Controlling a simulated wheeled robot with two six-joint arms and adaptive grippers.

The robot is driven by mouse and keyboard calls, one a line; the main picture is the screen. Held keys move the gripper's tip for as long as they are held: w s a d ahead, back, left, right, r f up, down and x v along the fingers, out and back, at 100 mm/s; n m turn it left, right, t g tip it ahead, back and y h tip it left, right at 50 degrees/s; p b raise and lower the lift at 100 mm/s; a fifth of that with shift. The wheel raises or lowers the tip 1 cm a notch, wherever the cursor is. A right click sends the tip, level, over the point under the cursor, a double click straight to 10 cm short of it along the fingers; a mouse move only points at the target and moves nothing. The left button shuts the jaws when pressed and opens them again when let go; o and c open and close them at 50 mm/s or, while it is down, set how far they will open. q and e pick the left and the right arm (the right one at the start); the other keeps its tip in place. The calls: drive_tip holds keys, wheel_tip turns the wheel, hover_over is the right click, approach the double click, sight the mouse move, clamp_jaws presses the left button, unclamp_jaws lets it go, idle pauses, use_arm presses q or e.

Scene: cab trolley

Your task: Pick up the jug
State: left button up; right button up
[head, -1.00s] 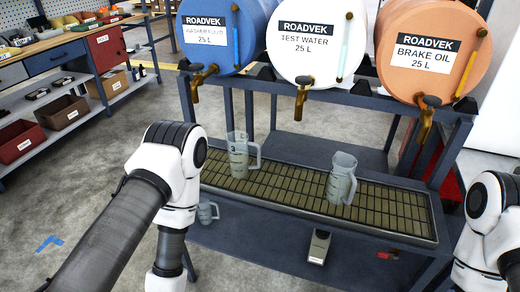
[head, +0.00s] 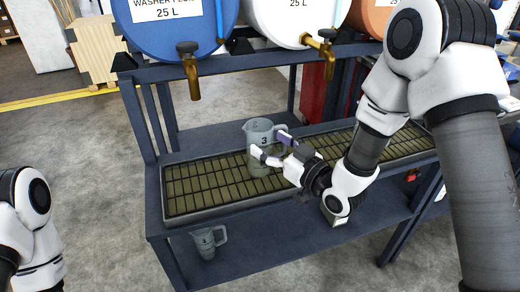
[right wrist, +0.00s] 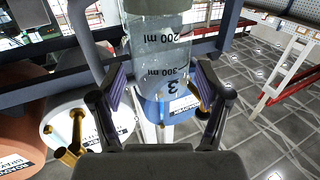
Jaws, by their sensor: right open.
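A clear grey jug (head: 258,132) marked with a 3 stands upright on the drip grate (head: 200,188) in the head view. My right gripper (head: 270,146) is open at the jug's right front side. In the right wrist view the jug (right wrist: 158,60) shows upside down, with 200 ml and 300 ml marks, between the two spread fingers of my right gripper (right wrist: 162,82). Gaps show between the fingers and the jug. My left arm is at the lower left of the head view, and its gripper is out of frame.
A blue barrel (head: 180,30) and a white barrel (head: 290,18) with brass taps (head: 190,72) sit above the grate. My right arm hides part of the grate's right side.

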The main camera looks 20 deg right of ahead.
drive_tip(key=x, duration=0.4)
drive_tip(key=shift+a+f, duration=0.1)
drive_tip(key=shift+a, duration=0.05)
drive_tip(key=c, duration=0.9)
